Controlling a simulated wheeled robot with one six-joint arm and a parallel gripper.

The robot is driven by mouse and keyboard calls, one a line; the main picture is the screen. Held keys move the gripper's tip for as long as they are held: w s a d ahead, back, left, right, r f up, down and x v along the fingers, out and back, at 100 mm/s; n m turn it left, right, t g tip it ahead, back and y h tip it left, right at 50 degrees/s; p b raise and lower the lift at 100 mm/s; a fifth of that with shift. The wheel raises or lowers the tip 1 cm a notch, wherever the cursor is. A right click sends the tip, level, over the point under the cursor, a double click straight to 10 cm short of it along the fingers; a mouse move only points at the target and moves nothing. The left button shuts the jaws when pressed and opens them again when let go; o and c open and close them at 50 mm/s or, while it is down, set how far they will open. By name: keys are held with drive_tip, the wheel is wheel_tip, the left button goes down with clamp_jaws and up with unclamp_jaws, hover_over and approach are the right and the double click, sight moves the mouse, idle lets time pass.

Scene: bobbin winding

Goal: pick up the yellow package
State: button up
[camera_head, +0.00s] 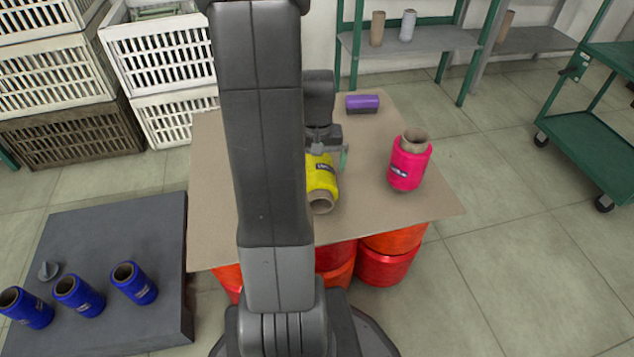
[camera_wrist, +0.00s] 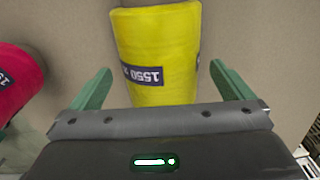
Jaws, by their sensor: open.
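The yellow package (camera_head: 321,178) is a yellow bobbin with a dark label and a brown cardboard core, lying on the cardboard-topped table (camera_head: 425,205). In the wrist view the yellow package (camera_wrist: 158,45) lies between the two green fingers of my gripper (camera_wrist: 162,82). The fingers are open, one on each side, with a gap to the yellow surface on both sides. In the head view my gripper (camera_head: 326,155) is at the far end of the package, and my arm hides part of the table.
Blue bobbins (camera_head: 78,295) stand on a dark platform (camera_head: 110,240) at left. Crates (camera_head: 165,60) and green shelving (camera_head: 415,42) are behind.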

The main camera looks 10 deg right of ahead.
drive_tip(key=f+b, duration=0.1)
drive_tip(key=f, duration=0.1)
drive_tip(key=f+b, duration=0.1)
drive_tip(key=f, duration=0.1)
drive_tip(key=f+b, duration=0.1)
drive_tip(key=f, duration=0.1)
drive_tip(key=shift+s, duration=0.25)
drive_tip(key=shift+r, duration=0.15)
drive_tip(key=c, duration=1)
drive_tip(key=shift+r, duration=0.1)
drive_tip(key=shift+c, duration=0.2)
